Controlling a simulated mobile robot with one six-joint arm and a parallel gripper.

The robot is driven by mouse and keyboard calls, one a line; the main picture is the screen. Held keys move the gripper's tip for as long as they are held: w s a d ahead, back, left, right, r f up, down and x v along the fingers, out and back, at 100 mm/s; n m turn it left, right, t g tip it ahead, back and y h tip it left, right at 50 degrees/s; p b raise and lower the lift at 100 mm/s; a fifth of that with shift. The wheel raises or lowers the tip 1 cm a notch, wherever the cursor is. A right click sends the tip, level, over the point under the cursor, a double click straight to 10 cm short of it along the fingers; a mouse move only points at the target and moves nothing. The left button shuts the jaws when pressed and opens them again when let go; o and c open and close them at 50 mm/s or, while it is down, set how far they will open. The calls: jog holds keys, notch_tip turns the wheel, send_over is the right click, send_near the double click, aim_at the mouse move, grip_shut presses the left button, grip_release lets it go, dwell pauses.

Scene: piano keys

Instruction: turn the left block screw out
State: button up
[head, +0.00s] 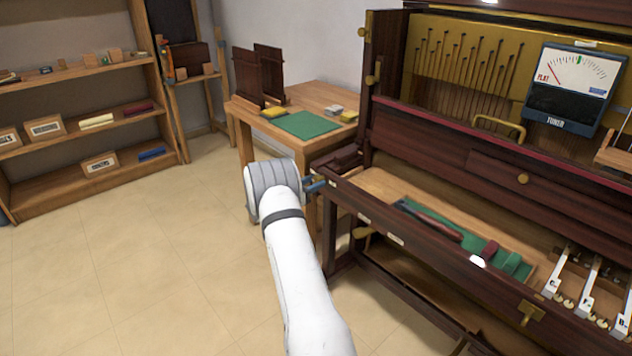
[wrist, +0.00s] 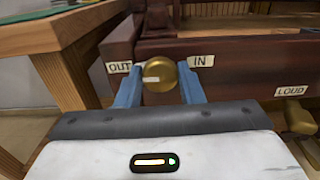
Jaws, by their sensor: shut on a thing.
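The left block screw is a round brass knob (wrist: 160,77) with a pale mark on its face, in the wrist view on the front of a dark wood block at the piano's left end. An "OUT" label (wrist: 118,67) is to its left and an "IN" label (wrist: 201,61) to its right. The blue fingers of my gripper (wrist: 158,92) stand on either side of the knob and are shut on it. In the head view my gripper (head: 316,184) is at the left end of the piano's front rail; the knob is hidden there.
A wooden table (head: 337,100) with a green mat (head: 307,125) stands just behind and left of my gripper. The piano's key bed (head: 385,187) holds a tool on a green cloth. A shelf (head: 100,138) is at the far left. The floor on the left is clear.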

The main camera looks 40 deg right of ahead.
jog(key=shift+w+a, duration=0.15)
jog(key=shift+a, duration=0.05)
jog(key=o, duration=0.7)
jog(key=shift+c, duration=0.2)
jog(key=o, duration=0.3)
jog(key=shift+d, duration=0.1)
jog(key=a, duration=0.5)
jog(key=a+p, duration=0.1)
jog(key=a, duration=0.2)
jog(key=shift+s, duration=0.35)
